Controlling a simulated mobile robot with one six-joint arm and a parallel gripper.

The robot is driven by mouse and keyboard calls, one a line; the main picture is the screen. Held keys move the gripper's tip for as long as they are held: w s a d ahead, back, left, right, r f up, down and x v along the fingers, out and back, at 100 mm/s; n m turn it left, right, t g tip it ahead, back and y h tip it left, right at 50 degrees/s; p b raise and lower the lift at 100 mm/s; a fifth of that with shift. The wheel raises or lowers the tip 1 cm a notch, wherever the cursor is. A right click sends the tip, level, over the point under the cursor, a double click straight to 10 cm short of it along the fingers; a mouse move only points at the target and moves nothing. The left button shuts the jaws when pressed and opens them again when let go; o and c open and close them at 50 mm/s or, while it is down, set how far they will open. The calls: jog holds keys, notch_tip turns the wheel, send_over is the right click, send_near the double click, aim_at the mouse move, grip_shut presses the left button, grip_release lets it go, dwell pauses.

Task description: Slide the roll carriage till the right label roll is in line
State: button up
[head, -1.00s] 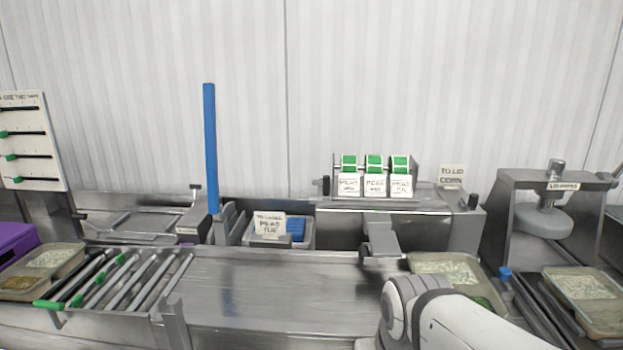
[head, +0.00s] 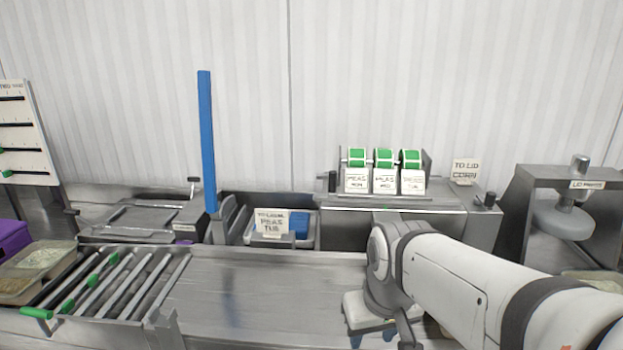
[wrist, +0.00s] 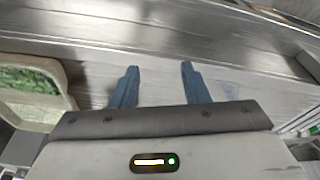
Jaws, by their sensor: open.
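The roll carriage (head: 332,181), with a dark knob at its left end, sits on top of the steel labeller (head: 450,225). It carries three green-and-white label rolls: left (head: 357,158), middle (head: 384,158) and right (head: 411,159). Each has a PEAS card in front; the small day words are hard to read. A small green mark (head: 387,209) on the labeller's front edge lies roughly below the middle roll. My gripper (head: 373,337) is open and empty, low in front of the labeller and apart from the carriage. Its blue fingers also show in the wrist view (wrist: 160,68).
A card reading TO LABEL PEAS TUE (head: 270,222) stands at a bin behind the steel worktop (head: 230,300). A blue post (head: 207,140) rises left of it. A lid press (head: 570,200) stands right. A tub with green contents (wrist: 60,85) is left in the wrist view.

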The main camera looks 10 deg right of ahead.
jog(key=w+r+n+p, duration=0.2)
jog(key=w+r+n, duration=0.1)
jog(key=w+r, duration=0.45)
jog(key=n+g+y+p, duration=0.2)
jog(key=n+y+p, duration=0.2)
jog(key=n+p, duration=0.75)
send_near(330, 181)
jog(key=shift+a+f+n+b, duration=0.15)
jog(key=shift+f+n+b, duration=0.2)
jog(key=shift+f, duration=0.2)
jog(key=shift+a+f+n+b, duration=0.2)
jog(key=shift+f+n, duration=0.2)
jog(key=shift+f, duration=0.1)
jog(key=shift+w+f+n, duration=0.45)
jog(key=shift+w+n, duration=0.05)
jog(key=shift+w, duration=0.1)
jog(key=p+x, duration=0.1)
jog(key=x, duration=0.6)
jog(key=shift+s+a+f+p, duration=0.15)
jog(key=shift+p, duration=0.15)
jog(key=shift+c, duration=0.4)
grip_shut()
